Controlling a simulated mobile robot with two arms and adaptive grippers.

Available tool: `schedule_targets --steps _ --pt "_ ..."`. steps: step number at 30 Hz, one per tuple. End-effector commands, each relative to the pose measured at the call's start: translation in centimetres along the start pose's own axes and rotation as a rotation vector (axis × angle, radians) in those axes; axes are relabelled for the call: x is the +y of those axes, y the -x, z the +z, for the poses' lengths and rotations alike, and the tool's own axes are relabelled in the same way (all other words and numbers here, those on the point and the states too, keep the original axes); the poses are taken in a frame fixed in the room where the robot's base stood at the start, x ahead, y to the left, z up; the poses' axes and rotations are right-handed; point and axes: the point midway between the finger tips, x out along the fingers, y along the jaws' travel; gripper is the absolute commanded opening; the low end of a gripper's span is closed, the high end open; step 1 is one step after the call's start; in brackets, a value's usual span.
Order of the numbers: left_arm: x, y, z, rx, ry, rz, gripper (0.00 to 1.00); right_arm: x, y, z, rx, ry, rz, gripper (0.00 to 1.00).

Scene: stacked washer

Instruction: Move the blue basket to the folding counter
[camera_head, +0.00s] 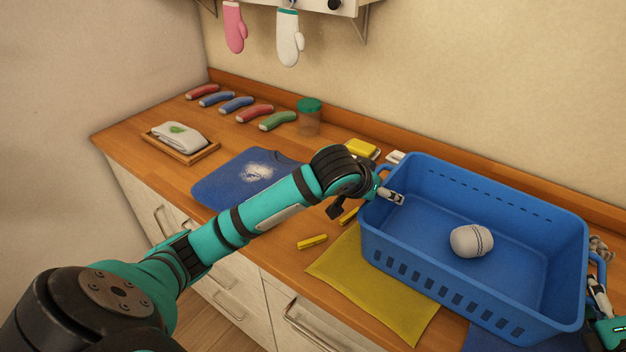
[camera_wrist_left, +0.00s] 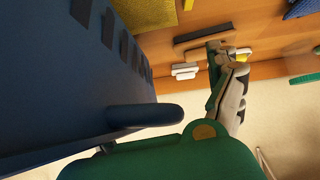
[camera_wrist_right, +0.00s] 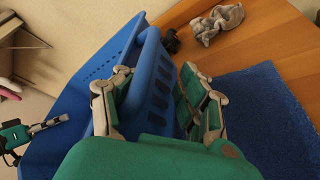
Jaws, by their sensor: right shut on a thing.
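The blue basket (camera_head: 475,292) is at the right of the wooden counter, overlapping the yellow cloth; I cannot tell whether its base touches. A pale rounded bundle (camera_head: 471,241) with dark lines lies inside it. My right gripper (camera_head: 600,292) is at the basket's right end. In the right wrist view its fingers (camera_wrist_right: 155,100) are shut around the blue handle. My left gripper (camera_head: 391,197) is at the basket's left end, its tip over the rim. In the left wrist view one finger is spread away from the blue handle (camera_wrist_left: 145,115); the other is hidden.
The wooden counter (camera_head: 165,188) holds a blue folded cloth (camera_head: 215,185), a yellow cloth (camera_head: 375,300), a tray with a white towel (camera_head: 180,135), several colored rolls, a green-lidded jar (camera_head: 309,118) and yellow blocks (camera_head: 312,242). Mitts (camera_head: 289,40) hang above. The wall stands close behind.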

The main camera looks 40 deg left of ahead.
Motion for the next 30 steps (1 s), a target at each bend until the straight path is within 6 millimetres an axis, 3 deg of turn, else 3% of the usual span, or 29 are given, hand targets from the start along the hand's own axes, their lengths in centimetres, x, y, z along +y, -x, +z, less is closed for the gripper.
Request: schedule_targets --steps 1,5,18,30 --pt "-0.2 -0.1 0.4 -0.008 -0.001 -0.006 0.88 -1.0 -0.1 -0.6 0.012 0.0 -0.022 0.33" --pt "-0.2 1.0 0.3 -0.006 -0.002 -0.006 0.88 -1.0 -0.1 -0.6 0.012 0.0 -0.022 0.33" --pt "-0.1 7.4 0.2 0.002 0.0 -0.001 0.88 -0.9 -0.1 -0.7 0.015 -0.002 -0.02 0.33" --pt "-0.1 8.3 0.2 0.003 0.0 -0.001 0.88 -0.9 -0.1 -0.7 0.016 -0.002 -0.02 0.33"
